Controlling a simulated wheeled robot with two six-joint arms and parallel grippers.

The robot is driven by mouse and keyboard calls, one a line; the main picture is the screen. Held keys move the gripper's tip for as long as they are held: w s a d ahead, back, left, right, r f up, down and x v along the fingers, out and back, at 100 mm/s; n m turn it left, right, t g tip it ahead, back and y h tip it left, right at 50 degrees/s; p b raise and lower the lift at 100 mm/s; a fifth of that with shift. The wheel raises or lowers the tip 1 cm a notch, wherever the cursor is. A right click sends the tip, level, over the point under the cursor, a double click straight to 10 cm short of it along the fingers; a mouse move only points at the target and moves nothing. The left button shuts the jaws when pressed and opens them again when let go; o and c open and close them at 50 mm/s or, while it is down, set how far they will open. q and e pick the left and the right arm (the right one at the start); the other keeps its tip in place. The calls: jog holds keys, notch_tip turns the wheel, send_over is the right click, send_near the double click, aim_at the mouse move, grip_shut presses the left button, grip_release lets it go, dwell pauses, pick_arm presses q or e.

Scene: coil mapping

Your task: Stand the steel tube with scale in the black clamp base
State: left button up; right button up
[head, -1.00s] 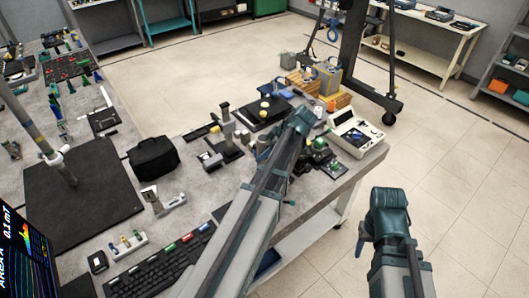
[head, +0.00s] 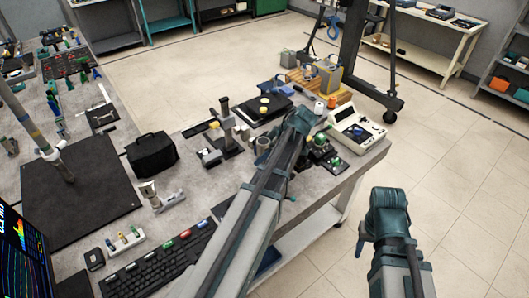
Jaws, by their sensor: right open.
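A tall grey tube (head: 32,133) with coloured bands stands at the left, its lower end at the large black plate (head: 95,205). A white collar is around it low down. I cannot tell whether this is the steel tube with scale. A dark upright post with a black foot (head: 228,128) stands mid-table and may be the black clamp base; I cannot be sure. My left gripper (head: 301,118) is over the far right part of the table, near small equipment; its jaws are hidden. My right gripper (head: 364,240) is open and empty, over the floor right of the table.
A black bag (head: 152,154), a metal bracket (head: 163,195) and a keyboard (head: 165,262) lie on the table. A black platform (head: 265,109) and a white instrument (head: 355,128) stand near its far edge. A dark wheeled frame (head: 355,55) is behind. The floor on the right is clear.

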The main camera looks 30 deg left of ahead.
pick_arm(q)
jog(key=p+v, duration=1.1)
jog(key=v, duration=0.3)
jog(key=shift+a, duration=0.1)
dwell(0.9)
jog(key=s+d+f+m+h+b, duration=0.2)
jog(key=s+d+f+m+b, duration=0.4)
jog(key=d+m, duration=0.5)
jog(key=s+d+f+m+h+b, duration=0.3)
jog(key=s+d+f+m+b, duration=0.4)
jog(key=s+d+f+m, duration=0.4)
jog(key=shift+s+d+f+m+t+h, duration=0.2)
jog(key=shift+s+d+m+t+h, duration=0.15)
jog(key=shift+m, duration=0.25)
